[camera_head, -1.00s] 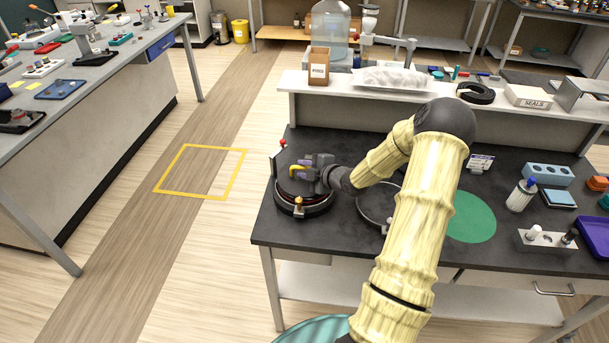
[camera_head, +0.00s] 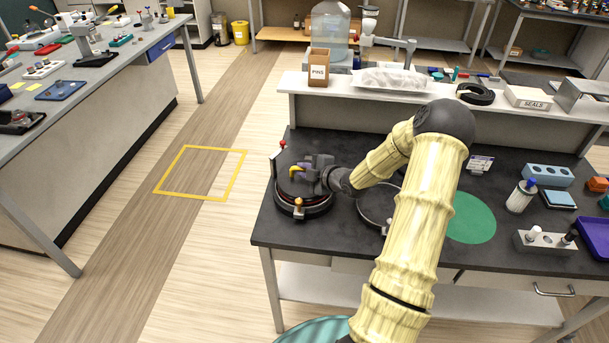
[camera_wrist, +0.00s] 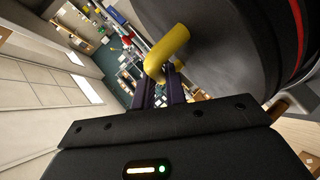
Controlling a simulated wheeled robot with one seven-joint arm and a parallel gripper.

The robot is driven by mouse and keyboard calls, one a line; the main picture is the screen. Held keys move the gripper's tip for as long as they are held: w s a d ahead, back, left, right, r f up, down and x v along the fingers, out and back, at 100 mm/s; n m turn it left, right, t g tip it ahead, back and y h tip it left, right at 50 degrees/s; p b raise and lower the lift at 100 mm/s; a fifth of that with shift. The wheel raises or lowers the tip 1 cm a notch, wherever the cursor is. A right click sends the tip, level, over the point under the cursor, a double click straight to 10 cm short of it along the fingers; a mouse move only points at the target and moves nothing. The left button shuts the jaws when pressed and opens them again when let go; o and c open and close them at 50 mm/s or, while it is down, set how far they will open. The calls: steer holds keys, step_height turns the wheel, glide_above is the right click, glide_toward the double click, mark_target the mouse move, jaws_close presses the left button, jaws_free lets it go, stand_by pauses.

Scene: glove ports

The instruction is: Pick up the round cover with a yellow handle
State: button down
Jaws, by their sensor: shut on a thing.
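The round dark cover (camera_head: 314,189) with a yellow handle (camera_head: 295,170) sits on a round black port with a red ring (camera_head: 303,205) at the left end of the dark bench. My gripper (camera_head: 305,171) reaches in from the right and is shut on the yellow handle. In the wrist view the yellow handle (camera_wrist: 168,50) stands at the fingertips (camera_wrist: 172,82), and the dark cover (camera_wrist: 215,45) fills the upper right. Whether the cover is lifted off its ring cannot be told.
A red-tipped clamp (camera_head: 282,146) and an orange-topped knob (camera_head: 298,204) stand at the port's rim. A second round port (camera_head: 372,212) lies right of it, partly behind my arm. A green disc (camera_head: 470,217) lies flat farther right. A raised shelf (camera_head: 400,97) runs behind.

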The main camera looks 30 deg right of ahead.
mark_target(304, 179)
steer(key=shift+r, duration=0.15)
step_height(304, 179, up, 10)
steer(key=b, duration=0.1)
stand_by(0.3)
stand_by(0.5)
